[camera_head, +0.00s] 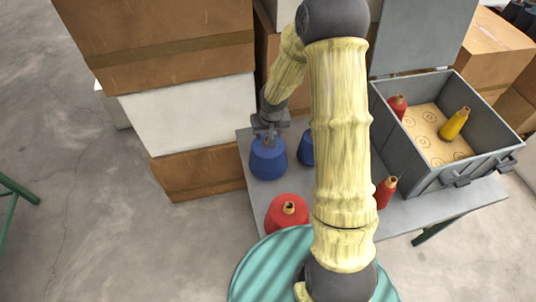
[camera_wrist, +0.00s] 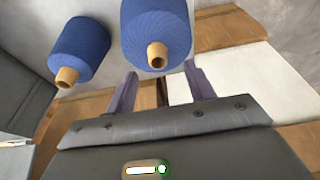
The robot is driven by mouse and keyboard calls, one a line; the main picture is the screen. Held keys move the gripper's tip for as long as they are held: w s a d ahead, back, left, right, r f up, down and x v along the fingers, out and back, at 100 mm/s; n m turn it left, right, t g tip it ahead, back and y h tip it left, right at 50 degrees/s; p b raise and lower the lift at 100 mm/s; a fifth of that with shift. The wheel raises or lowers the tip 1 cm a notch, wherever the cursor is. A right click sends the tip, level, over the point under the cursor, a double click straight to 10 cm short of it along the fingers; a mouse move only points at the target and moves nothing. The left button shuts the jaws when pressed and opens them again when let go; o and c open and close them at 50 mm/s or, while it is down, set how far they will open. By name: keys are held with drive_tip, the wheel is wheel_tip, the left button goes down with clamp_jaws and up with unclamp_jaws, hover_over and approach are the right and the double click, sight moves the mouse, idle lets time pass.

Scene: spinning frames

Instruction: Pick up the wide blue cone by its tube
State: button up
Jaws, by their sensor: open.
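The wide blue cone (camera_head: 268,160) stands on the grey table near its left edge. My gripper (camera_head: 269,138) is open directly over the top of this cone in the head view. In the wrist view the wide blue cone (camera_wrist: 156,22) lies ahead of my open gripper (camera_wrist: 160,70), with its tan tube (camera_wrist: 157,58) pointing toward the gap between the fingers. The fingers look apart from the tube there. A second, narrower-looking blue cone (camera_head: 306,149) stands just to the right, partly hidden by my arm; it also shows in the wrist view (camera_wrist: 79,44).
A red cone (camera_head: 287,214) stands at the table's front, and another red cone (camera_head: 385,191) is right of my arm. A grey open crate (camera_head: 437,178) holds a red cone (camera_head: 397,107) and a yellow cone (camera_head: 455,124). Stacked boxes (camera_head: 190,110) stand close left of the table.

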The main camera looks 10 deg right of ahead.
sight(268, 153)
drive_tip(key=x, duration=0.4)
drive_tip(key=shift+w+d+f, duration=0.1)
drive_tip(key=shift+d+f, duration=0.05)
drive_tip(key=shift+f, duration=0.25)
drive_tip(key=shift+c, duration=0.2)
clamp_jaws()
drive_tip(key=shift+r, duration=0.15)
idle(1.0)
